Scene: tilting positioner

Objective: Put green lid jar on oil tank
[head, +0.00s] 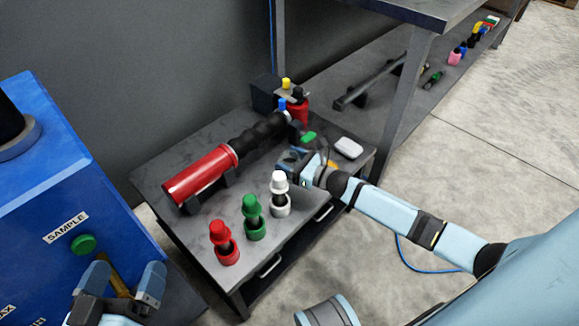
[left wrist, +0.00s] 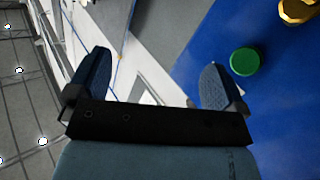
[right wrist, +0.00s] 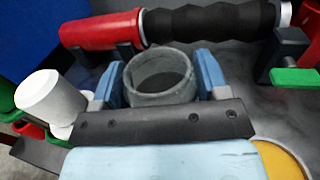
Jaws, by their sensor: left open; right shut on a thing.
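The blue tank (head: 75,165), apparently the oil tank, stands at the left with a SAMPLE label, a green round knob (head: 83,244) and a brass spout (head: 118,283). My left gripper (head: 122,276) is open and empty in front of it, below the knob. The left wrist view also shows the knob (left wrist: 245,61). My right gripper (head: 292,160) is over the table, shut on a grey, open-topped, jar-like cylinder (right wrist: 160,75); no lid shows on it. A green-topped piece (head: 251,205) stands on the table between a red one (head: 222,240) and a white one (head: 279,193).
The dark table (head: 185,145) bears a red and black cylinder (head: 200,175) on supports behind my right gripper. A green piece (head: 308,137) and a white block (head: 348,147) lie near its right edge. A shelf (head: 400,80) stands behind at the right.

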